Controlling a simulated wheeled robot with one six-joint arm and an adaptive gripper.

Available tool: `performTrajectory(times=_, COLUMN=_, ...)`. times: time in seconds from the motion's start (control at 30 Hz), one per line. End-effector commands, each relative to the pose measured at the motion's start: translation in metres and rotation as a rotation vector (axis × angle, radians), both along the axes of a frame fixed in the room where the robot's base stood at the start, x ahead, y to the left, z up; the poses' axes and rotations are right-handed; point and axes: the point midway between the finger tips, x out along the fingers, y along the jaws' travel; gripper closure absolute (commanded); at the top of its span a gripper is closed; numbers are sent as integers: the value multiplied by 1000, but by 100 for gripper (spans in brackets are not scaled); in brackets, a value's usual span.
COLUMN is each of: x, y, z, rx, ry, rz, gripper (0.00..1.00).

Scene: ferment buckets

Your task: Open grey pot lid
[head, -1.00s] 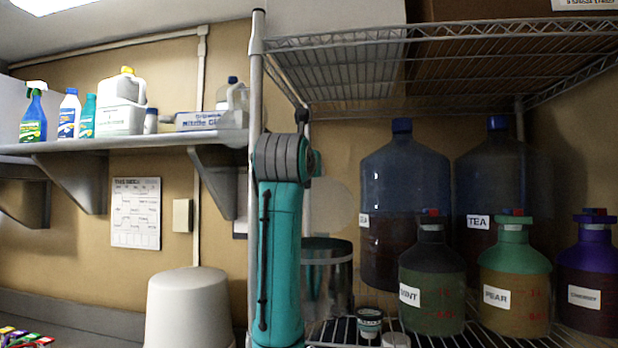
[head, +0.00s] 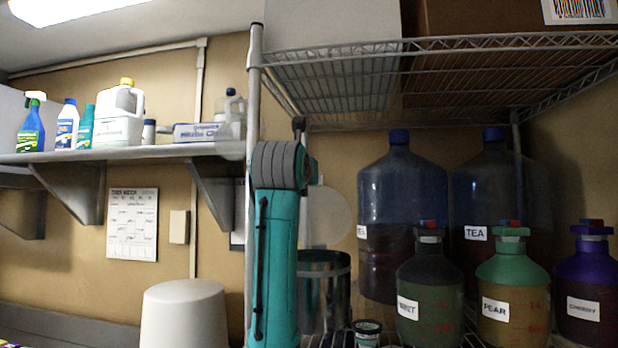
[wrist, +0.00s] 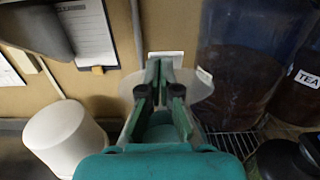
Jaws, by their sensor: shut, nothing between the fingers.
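The grey metal pot (head: 338,290) stands on the wire rack, partly behind my arm in the head view. Its upper rim shows with a dark area inside. A pale grey round disc, which looks like the pot lid (head: 332,214), stands upright above and behind the rim. It also shows in the wrist view (wrist: 201,90), just beyond and to the right of my fingers. The pot is not clear in the wrist view.
Large dark jugs (head: 402,210) and smaller bottles, including a green-topped pear bottle (head: 513,290), stand right of the pot. A small jar (head: 367,332) is in front. A rack post (head: 253,110) rises by my arm. A white bin (head: 183,315) stands left.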

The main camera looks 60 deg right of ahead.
Motion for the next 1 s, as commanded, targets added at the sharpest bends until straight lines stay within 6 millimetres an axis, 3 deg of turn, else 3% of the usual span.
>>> performTrajectory(times=0.3, x=-23, y=58, z=-2, rx=0, ry=-3, rz=4, gripper=100)
performTrajectory(times=0.5, x=-35, y=85, z=-3, rx=1, ry=-3, rz=2, gripper=100)
performTrajectory(times=0.7, x=-40, y=97, z=-3, rx=0, ry=-1, rz=0, gripper=100)
performTrajectory(times=1.0, x=-41, y=98, z=-3, rx=1, ry=-1, rz=0, gripper=100)
